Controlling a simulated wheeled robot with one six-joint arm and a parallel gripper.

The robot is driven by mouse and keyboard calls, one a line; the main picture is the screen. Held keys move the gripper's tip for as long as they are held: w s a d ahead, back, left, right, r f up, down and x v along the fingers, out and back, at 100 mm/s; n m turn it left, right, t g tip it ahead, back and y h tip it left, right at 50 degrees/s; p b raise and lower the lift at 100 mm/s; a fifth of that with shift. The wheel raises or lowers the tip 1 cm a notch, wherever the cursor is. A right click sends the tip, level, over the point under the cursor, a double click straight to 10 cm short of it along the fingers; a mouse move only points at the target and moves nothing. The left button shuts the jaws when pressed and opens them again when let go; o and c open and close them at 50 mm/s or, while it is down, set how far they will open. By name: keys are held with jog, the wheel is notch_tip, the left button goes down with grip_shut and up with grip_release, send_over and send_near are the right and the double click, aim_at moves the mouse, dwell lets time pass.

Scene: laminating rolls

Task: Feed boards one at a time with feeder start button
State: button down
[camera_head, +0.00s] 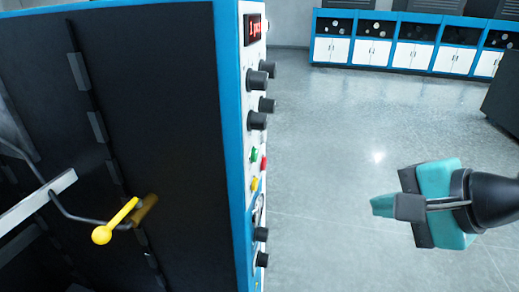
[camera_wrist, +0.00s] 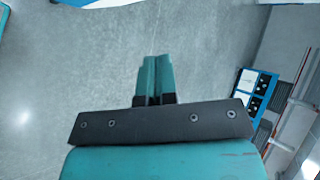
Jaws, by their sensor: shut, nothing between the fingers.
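The blue-edged machine's control panel (camera_head: 256,90) faces right in the head view and is seen at a steep angle. It carries a green button (camera_head: 254,154), a red button (camera_head: 264,163) and a yellow button (camera_head: 255,184). I cannot read which one is the feeder start button. My gripper (camera_head: 383,205) is teal and black, shut and empty, in the air to the right of the panel and clear of it. Its fingers point left towards the machine. In the wrist view the shut fingers (camera_wrist: 154,80) have bare floor behind them. I see no boards that I can make out.
Several black knobs (camera_head: 257,121) stick out from the panel, below a red-lit display (camera_head: 253,28). A yellow-knobbed lever (camera_head: 102,235) stands at the machine's dark side. Blue and white cabinets (camera_head: 372,50) line the back. A dark object (camera_head: 502,105) is at right. Open floor lies between.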

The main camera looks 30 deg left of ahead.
aim_at(254, 155)
jog(key=w+a+m+t+y, duration=0.3)
jog(key=w+a+m, duration=0.1)
jog(key=a+m, duration=0.5)
jog(key=shift+r+m+p, duration=0.15)
jog(key=shift+m+p, duration=0.2)
jog(key=shift+m, duration=0.65)
jog(key=shift+w, duration=0.1)
jog(key=s+a+p, duration=0.2)
jog(key=a+p, duration=0.2)
jog(key=a, duration=0.4)
jog(key=shift+a, duration=0.2)
dwell(0.7)
jog(key=shift+a+p, duration=0.3)
jog(key=shift+a, duration=0.1)
